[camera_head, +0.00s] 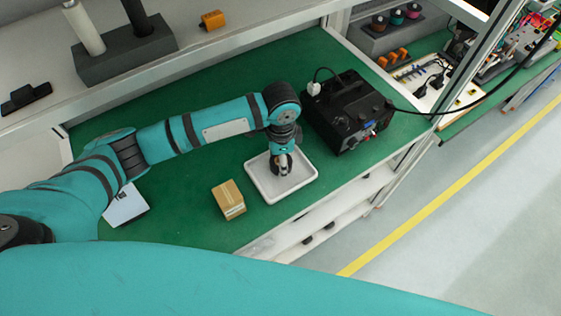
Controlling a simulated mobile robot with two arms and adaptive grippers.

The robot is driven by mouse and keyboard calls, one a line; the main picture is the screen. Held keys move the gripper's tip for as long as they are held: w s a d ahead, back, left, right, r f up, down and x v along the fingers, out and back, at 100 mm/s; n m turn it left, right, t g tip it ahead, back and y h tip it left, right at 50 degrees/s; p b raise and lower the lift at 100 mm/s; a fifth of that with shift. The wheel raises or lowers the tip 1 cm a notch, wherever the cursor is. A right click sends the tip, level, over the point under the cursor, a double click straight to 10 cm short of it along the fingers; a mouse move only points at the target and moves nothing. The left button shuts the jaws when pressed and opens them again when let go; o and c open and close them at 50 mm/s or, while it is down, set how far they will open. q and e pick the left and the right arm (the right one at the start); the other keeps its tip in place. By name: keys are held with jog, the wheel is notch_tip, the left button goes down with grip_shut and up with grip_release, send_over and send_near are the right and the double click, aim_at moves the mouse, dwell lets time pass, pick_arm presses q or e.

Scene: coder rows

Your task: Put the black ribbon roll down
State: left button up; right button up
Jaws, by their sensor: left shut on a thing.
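My left gripper (283,168) points down over the white tray (261,189) on the green bench top. It is shut on a small dark thing, which fits the black ribbon roll but is mostly hidden by the fingers. I cannot tell whether the dark thing touches the tray floor. My right gripper is not in view.
A small cardboard box (228,200) stands left of the tray. A black device (346,111) with a cable stands close behind it to the right. A grey rack (372,42) with several coloured rolls is at the back.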

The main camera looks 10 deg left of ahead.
pick_arm(q)
notch_tip(320, 180, down, 2)
jog(key=shift+f+p, duration=0.1)
jog(key=shift+p, duration=0.25)
jog(key=shift+f, duration=0.15)
jog(key=o, duration=1.1)
jog(key=shift+r+b, duration=1.55)
jog(key=shift+r, duration=4.45)
